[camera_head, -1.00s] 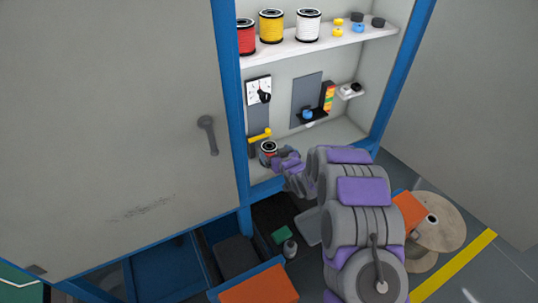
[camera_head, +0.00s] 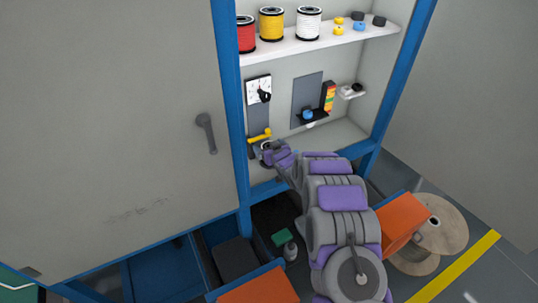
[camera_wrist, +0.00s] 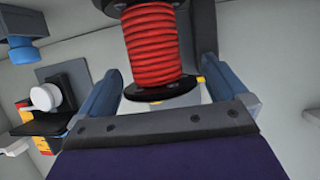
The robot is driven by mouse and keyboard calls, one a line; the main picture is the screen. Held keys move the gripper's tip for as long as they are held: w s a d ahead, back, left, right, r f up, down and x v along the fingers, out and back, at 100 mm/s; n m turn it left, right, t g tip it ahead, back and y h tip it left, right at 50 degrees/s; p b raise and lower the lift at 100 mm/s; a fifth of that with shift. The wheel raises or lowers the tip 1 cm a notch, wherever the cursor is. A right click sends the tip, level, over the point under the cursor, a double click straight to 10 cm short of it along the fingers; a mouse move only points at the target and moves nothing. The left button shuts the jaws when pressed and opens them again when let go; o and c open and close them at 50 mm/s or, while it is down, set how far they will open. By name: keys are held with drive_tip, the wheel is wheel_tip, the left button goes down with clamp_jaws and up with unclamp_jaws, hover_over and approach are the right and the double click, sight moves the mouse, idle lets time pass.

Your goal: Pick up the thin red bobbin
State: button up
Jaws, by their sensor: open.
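The red bobbin (camera_wrist: 152,45), wound in red with black end flanges, fills the top middle of the wrist view. In the head view it is mostly hidden by my gripper (camera_head: 268,152), low in the cabinet by the yellow handle (camera_head: 260,135). My gripper is open in the wrist view (camera_wrist: 157,75), with one blue-grey finger on each side of the bobbin. A gap shows between each finger and the bobbin's lower part. I cannot tell whether the fingers touch it farther up.
Thicker red (camera_head: 246,34), yellow (camera_head: 271,24) and white (camera_head: 308,23) spools stand on the upper shelf (camera_head: 340,38). A dark panel with a blue knob (camera_head: 307,114) is right of my gripper. The cabinet's blue frame (camera_head: 230,110) bounds the opening on the left.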

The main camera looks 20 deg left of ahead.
drive_tip(key=shift+c, duration=0.3)
drive_tip(key=c, duration=1)
drive_tip(key=shift+r, duration=0.1)
